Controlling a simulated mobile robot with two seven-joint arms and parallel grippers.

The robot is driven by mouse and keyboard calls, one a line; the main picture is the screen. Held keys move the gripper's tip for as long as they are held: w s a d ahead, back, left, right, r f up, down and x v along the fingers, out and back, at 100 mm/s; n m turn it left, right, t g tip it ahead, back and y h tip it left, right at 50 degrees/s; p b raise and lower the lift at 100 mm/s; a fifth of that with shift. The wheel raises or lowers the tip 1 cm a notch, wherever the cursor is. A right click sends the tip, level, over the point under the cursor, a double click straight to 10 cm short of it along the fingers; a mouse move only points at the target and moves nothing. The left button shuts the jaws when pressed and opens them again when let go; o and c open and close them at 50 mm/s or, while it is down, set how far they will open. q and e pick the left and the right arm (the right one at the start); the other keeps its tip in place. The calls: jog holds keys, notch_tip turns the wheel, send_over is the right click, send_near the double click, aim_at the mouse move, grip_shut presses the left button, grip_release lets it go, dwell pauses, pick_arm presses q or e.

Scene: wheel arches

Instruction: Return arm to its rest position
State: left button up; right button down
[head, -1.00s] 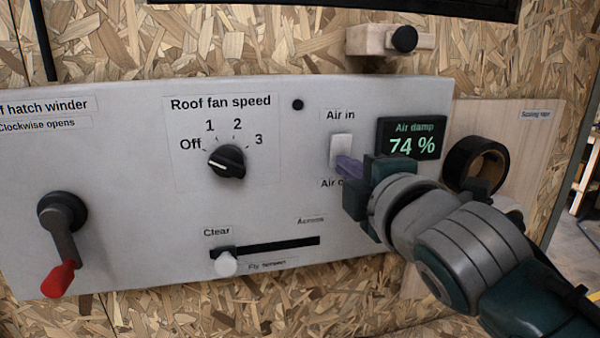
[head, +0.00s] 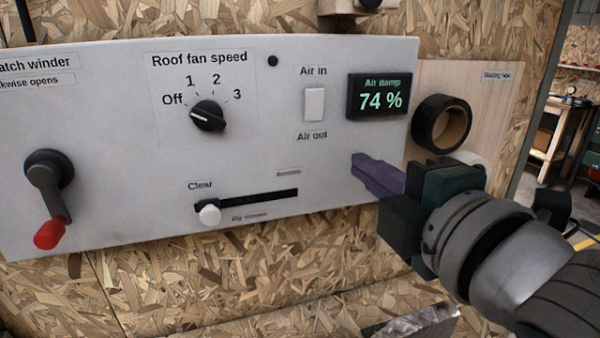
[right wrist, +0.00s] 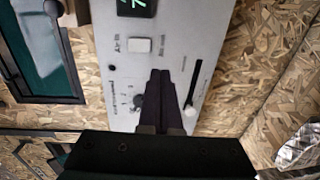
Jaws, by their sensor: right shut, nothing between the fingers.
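My right gripper (head: 356,167) has its purple fingers closed together and empty. In the head view it is in front of the panel's lower right part, below the display and apart from the air switch. Its dark fingers also show in the right wrist view (right wrist: 161,75), pointing at the panel. The white air in/air out rocker switch (head: 314,104) is uncovered, and it also shows in the right wrist view (right wrist: 139,45). The air damp display (head: 379,96) reads 74 %. My left gripper is not in view.
The grey panel (head: 120,110) also bears a fan knob (head: 208,116) near Off, a slider with a white knob (head: 210,214) at the left end, and a red-handled crank (head: 50,233). A black tape roll (head: 441,124) hangs right. Crumpled silvery material (head: 410,322) lies low, under my arm.

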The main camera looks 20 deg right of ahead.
jog(key=shift+s, duration=0.1)
jog(key=s+d+f+m+g+h, duration=0.25)
jog(key=s+f+m+g, duration=0.45)
jog(key=s+f+m, duration=0.35)
jog(key=s+f+m+g+y, duration=0.25)
jog(key=s+m+g, duration=0.4)
jog(key=s, duration=0.65)
notch_tip(320, 180, up, 26)
jog(key=p, duration=2.6)
jog(key=shift+w+a+n, duration=0.15)
jog(key=shift+a+n, duration=0.15)
jog(key=shift+a, duration=0.05)
jog(key=shift+f, duration=0.1)
